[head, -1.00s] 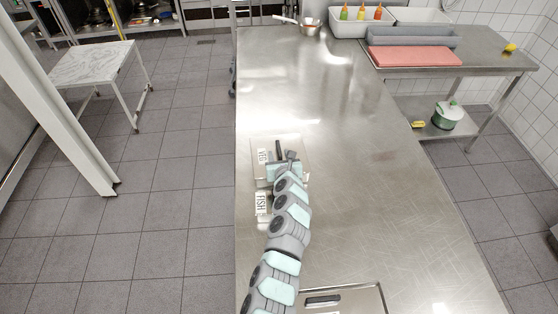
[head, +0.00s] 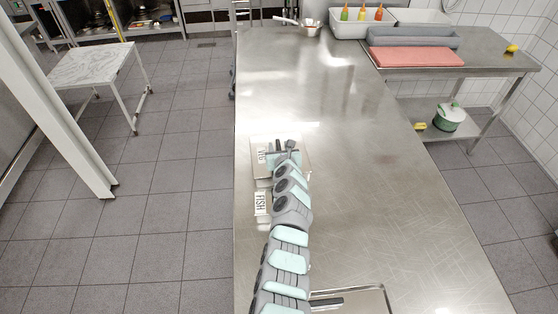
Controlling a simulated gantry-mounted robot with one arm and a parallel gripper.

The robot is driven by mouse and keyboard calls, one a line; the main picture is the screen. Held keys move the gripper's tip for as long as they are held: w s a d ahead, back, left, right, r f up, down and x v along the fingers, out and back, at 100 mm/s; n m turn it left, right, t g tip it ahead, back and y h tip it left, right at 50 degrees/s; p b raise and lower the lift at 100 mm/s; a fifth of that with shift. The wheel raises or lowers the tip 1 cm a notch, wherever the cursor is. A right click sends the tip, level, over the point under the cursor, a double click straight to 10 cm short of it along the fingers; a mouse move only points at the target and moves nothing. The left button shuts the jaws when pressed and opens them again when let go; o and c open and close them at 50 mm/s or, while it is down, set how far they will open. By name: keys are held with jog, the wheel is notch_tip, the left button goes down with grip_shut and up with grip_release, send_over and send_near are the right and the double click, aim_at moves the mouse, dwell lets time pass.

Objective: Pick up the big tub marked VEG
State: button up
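The tub marked VEG (head: 257,168) is a low metallic container on the steel counter (head: 345,150). Its white label (head: 262,155) faces left, and the arm hides much of its middle. My gripper (head: 283,149) is over this tub, toward its far side. The fingers are small and partly hidden by the wrist, so I cannot tell whether they are open or touch the tub. A second tub, with a white FISH label (head: 261,203), sits nearer, mostly covered by my arm.
A metal tray with a dark handle (head: 328,302) lies at the near edge. A pan (head: 311,28) and a white bin with sauce bottles (head: 346,27) stand at the far end. A red board (head: 415,56) lies on the right table. The counter's middle is clear.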

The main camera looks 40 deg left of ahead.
jog(key=shift+c, duration=0.2)
grip_shut()
dwell(1.1)
